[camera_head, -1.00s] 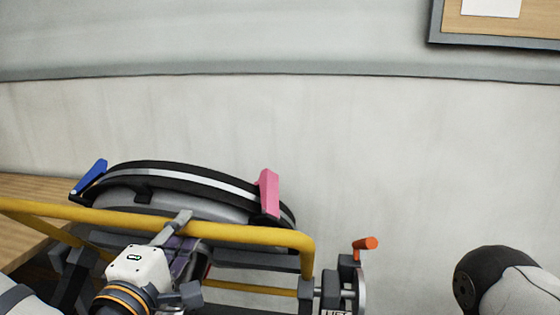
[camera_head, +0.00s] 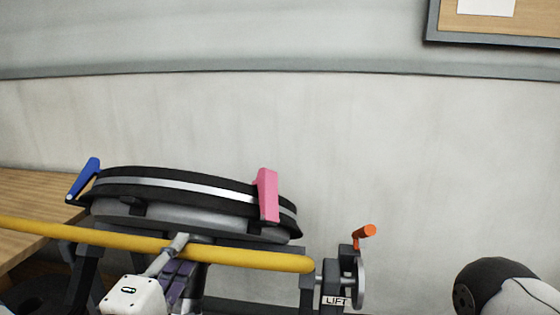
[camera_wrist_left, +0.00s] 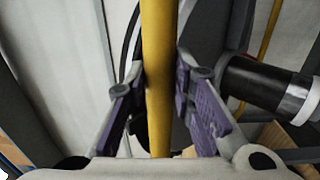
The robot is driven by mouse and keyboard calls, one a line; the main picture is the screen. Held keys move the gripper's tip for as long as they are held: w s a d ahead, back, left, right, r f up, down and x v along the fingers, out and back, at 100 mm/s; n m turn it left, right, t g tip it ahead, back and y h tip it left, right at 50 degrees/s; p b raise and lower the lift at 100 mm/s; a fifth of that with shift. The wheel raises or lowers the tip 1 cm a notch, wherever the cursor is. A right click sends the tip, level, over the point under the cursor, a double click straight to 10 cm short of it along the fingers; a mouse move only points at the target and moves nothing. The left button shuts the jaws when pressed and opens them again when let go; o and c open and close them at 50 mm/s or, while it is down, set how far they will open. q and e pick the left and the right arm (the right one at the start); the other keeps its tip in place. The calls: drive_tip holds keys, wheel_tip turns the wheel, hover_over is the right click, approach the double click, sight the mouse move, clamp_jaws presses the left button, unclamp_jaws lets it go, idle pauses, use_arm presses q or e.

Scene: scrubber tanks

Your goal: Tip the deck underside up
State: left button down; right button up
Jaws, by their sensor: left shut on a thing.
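The deck (camera_head: 170,190) is a dark, curved body with a silver stripe, with a blue clip (camera_head: 84,180) at its left end and a pink clip (camera_head: 267,195) towards its right. A yellow bar (camera_head: 250,260) runs across in front of it in the head view. My left gripper (camera_head: 178,266) is shut on this bar, with its purple-padded fingers on either side. In the left wrist view the yellow bar (camera_wrist_left: 158,60) passes between the fingers of my left gripper (camera_wrist_left: 160,105). The deck's underside is mostly hidden. My right gripper is out of view.
An orange-handled crank (camera_head: 364,232) with a wheel and a "LIFT" label (camera_head: 336,301) stands right of the bar. A wooden surface (camera_head: 30,195) is at the left. A pale wall (camera_head: 420,150) is behind. A framed board (camera_head: 490,22) hangs at upper right.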

use_arm(q)
drive_tip(key=s+f, duration=0.2)
drive_tip(key=f, duration=0.1)
drive_tip(key=shift+s+a+f, duration=0.2)
drive_tip(key=shift+s+f, duration=0.1)
drive_tip(key=shift+s, duration=0.05)
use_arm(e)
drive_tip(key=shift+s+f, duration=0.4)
use_arm(q)
drive_tip(key=s+f+b, duration=0.1)
drive_tip(key=s+f, duration=0.2)
drive_tip(key=f, duration=0.2)
drive_tip(key=shift+s+a+f, duration=0.3)
drive_tip(key=shift+s+f, duration=0.05)
drive_tip(key=shift+s, duration=0.05)
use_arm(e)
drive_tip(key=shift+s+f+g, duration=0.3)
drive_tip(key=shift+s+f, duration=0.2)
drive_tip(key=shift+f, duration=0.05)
